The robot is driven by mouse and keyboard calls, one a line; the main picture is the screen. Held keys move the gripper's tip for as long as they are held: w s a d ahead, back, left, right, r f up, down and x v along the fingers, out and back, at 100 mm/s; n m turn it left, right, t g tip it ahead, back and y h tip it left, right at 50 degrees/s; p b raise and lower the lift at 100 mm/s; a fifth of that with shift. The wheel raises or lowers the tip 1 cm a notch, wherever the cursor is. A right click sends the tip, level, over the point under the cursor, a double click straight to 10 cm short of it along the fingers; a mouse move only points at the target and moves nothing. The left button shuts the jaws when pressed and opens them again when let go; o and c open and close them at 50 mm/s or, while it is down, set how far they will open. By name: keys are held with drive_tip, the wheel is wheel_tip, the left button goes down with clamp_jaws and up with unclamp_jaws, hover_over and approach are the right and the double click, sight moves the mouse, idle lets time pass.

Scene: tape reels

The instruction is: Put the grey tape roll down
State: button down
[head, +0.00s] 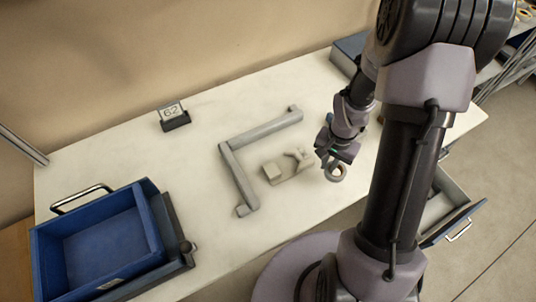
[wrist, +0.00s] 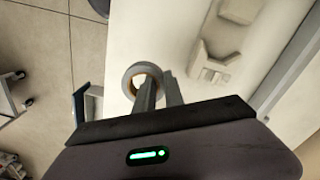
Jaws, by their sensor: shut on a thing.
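The grey tape roll (head: 335,172) is a small ring with a tan inner core, at the end of my gripper (head: 332,162) over the right part of the white table (head: 200,92). In the wrist view the roll (wrist: 131,75) stands out to the left of the fingers, and my gripper (wrist: 160,90) is shut on its wall. I cannot tell whether the roll touches the table. Part of the roll's near rim is hidden by a finger.
A blue bin (head: 103,240) stands at the left, with a "62" sign (head: 173,115) behind. An open drawer (head: 455,210) juts out at the right. The table's middle left is clear.

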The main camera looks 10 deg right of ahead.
drive_tip(key=b, duration=0.2)
hover_over(281, 162)
drive_tip(key=shift+s+d+f, duration=0.1)
drive_tip(key=shift+f, duration=1.05)
drive_tip(key=shift+f+b, duration=0.3)
drive_tip(key=shift+f, duration=1.1)
drive_tip(key=shift+f+b, duration=0.35)
drive_tip(key=c, duration=1.4)
unclamp_jaws()
